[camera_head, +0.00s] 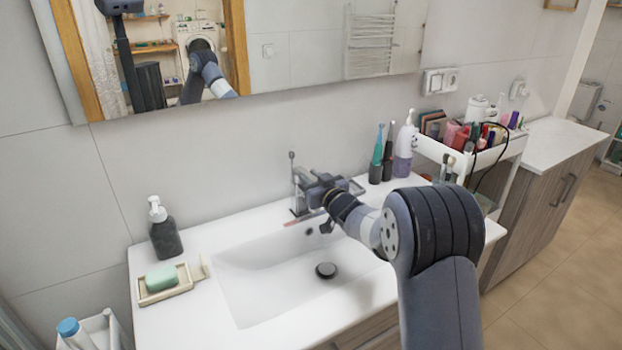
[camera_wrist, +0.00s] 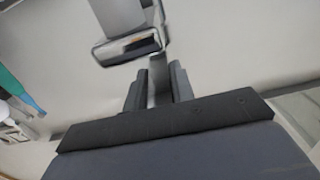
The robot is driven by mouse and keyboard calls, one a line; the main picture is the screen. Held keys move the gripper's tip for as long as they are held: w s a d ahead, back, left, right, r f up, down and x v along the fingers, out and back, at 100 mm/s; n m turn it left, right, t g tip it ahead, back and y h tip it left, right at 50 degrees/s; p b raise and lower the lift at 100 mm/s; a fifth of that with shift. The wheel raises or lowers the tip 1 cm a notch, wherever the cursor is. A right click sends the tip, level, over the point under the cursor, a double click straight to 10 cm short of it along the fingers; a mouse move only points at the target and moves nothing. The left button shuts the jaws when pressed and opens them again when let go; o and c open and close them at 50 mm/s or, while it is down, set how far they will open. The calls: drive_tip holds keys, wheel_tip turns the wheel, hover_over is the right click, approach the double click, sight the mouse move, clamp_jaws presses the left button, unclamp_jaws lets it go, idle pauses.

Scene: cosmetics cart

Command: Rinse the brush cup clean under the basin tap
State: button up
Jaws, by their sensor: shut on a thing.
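The basin tap (camera_head: 298,196) stands at the back of the white basin (camera_head: 262,268), with a thin upright piece above it. My gripper (camera_head: 308,184) is right at the tap, reaching in from the right. In the wrist view, the shut fingers (camera_wrist: 158,88) close on a narrow grey piece that looks like part of the tap, but I cannot make it out fully. The tap's metal block (camera_wrist: 128,47) is just beyond them. I see no running water. I cannot pick out the brush cup; a small reddish strip (camera_head: 296,222) shows below the gripper, its nature unclear.
A soap dispenser (camera_head: 164,230) and a dish with green soap (camera_head: 163,280) stand left of the basin. Electric toothbrushes (camera_head: 382,155) and a bottle (camera_head: 404,148) stand behind right. The white cart (camera_head: 488,156) with cosmetics is farther right. A mirror (camera_head: 330,45) hangs above.

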clamp_jaws()
drive_tip(key=shift+r, duration=0.1)
drive_tip(key=shift+r+g+p, duration=0.3)
drive_tip(key=shift+r+p, duration=0.1)
drive_tip(key=shift+p, duration=0.85)
drive_tip(key=p, duration=0.4)
drive_tip(key=shift+w+r+g+h, duration=0.15)
drive_tip(key=shift+r+g+h, duration=0.2)
drive_tip(key=shift+g+h, duration=0.05)
drive_tip(key=shift+p, duration=0.45)
drive_tip(key=shift+f, duration=0.15)
